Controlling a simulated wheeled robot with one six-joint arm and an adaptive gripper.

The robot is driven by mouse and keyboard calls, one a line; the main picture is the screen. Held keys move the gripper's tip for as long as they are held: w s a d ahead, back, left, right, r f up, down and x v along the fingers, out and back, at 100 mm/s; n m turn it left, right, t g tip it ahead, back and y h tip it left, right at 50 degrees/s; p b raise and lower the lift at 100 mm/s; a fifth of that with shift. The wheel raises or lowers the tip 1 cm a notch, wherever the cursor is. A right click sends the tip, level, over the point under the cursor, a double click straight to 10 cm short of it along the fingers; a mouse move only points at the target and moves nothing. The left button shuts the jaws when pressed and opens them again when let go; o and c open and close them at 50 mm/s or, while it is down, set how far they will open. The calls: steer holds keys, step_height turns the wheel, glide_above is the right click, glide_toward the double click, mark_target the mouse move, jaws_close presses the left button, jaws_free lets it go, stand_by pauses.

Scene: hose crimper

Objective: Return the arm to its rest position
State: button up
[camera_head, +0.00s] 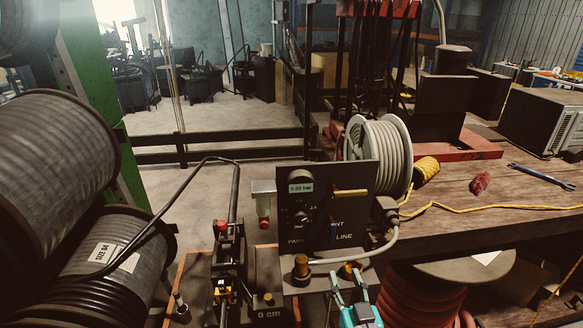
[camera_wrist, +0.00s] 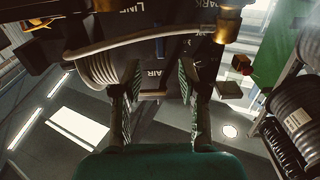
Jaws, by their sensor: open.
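My gripper (camera_head: 346,276) is at the bottom centre of the head view, in front of the black control panel (camera_head: 340,190). Its teal body is cut off by the lower edge. In the wrist view, the two fingers of my gripper (camera_wrist: 158,75) are spread apart with nothing between them. The panel (camera_wrist: 158,48) shows upside down beyond the fingers, with a pale hose (camera_wrist: 110,43) across it. I cannot tell whether a fingertip touches the panel or the brass fitting (camera_head: 350,268) near it.
A crimper (camera_head: 230,265) with a red knob stands left of the panel. Large hose reels (camera_head: 50,150) fill the left side. A wooden bench (camera_head: 470,205) on the right holds a white hose reel (camera_head: 385,150), yellow cord (camera_head: 450,206), a red rag (camera_head: 480,183) and a wrench (camera_head: 540,177).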

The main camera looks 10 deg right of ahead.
steer(key=s+f+g, duration=0.1)
steer(key=s+f, duration=0.5)
steer(key=s, duration=0.5)
steer(key=s+f+g, duration=0.1)
steer(key=s+f, duration=0.4)
steer(key=s, duration=0.6)
steer(key=s+d+r+g, duration=0.1)
steer(key=s, duration=1.8)
steer(key=shift+r, duration=0.3)
